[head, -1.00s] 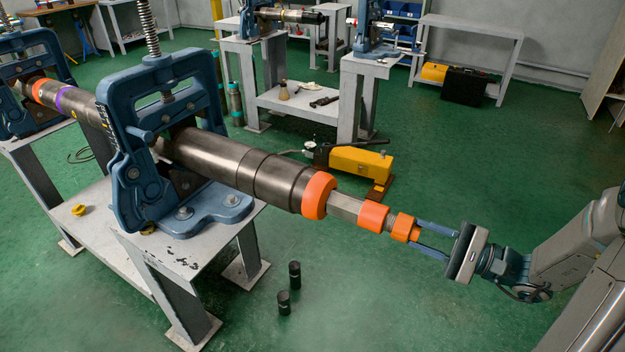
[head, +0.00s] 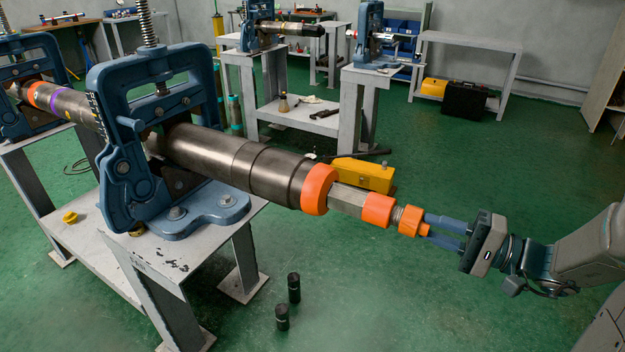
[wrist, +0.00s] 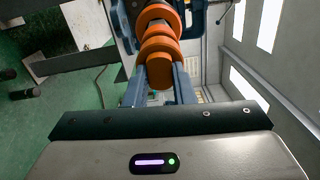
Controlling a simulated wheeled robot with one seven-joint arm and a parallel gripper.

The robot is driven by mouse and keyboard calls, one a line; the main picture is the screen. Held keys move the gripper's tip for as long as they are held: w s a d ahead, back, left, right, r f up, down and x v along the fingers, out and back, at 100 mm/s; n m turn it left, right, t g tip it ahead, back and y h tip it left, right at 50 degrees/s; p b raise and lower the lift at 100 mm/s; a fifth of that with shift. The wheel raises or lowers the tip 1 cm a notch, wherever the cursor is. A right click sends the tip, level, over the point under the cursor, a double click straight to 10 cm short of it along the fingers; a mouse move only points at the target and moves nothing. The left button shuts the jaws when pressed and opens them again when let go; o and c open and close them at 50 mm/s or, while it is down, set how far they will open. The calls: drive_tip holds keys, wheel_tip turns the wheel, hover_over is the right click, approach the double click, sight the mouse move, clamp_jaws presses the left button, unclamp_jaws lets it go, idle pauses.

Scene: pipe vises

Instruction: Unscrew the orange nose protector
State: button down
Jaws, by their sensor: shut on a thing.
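The orange nose protector (head: 412,221) is at the right end of the pipe's stepped, narrow tip, and it also shows in the wrist view (wrist: 160,68). A strip of bare metal thread shows between it and the larger orange ring (head: 377,210). My gripper (head: 427,229) is shut on the nose protector, one blue finger on each side; the fingers also show in the wrist view (wrist: 160,88). The thick grey pipe (head: 235,162) is clamped in the blue vise (head: 130,165). A wide orange collar (head: 318,189) sits where the pipe narrows to a hexagonal part.
The vise stands on a grey table (head: 165,262). Two small black cylinders (head: 288,303) stand on the floor beside it. A yellow pump (head: 365,175) is behind the pipe tip. Green floor is open below and right of the tip.

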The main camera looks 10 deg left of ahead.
drive_tip(key=n+b, duration=0.2)
drive_tip(key=b, duration=0.1)
drive_tip(key=shift+s+f+n, duration=0.1)
drive_tip(key=shift+f+n, duration=0.1)
drive_tip(key=shift+n, duration=0.2)
drive_tip(key=c, duration=1.3)
unclamp_jaws()
drive_tip(key=shift+a, duration=0.1)
drive_tip(key=shift+r, duration=0.1)
drive_tip(key=shift+v, duration=1.15)
drive_tip(key=shift+r, duration=0.1)
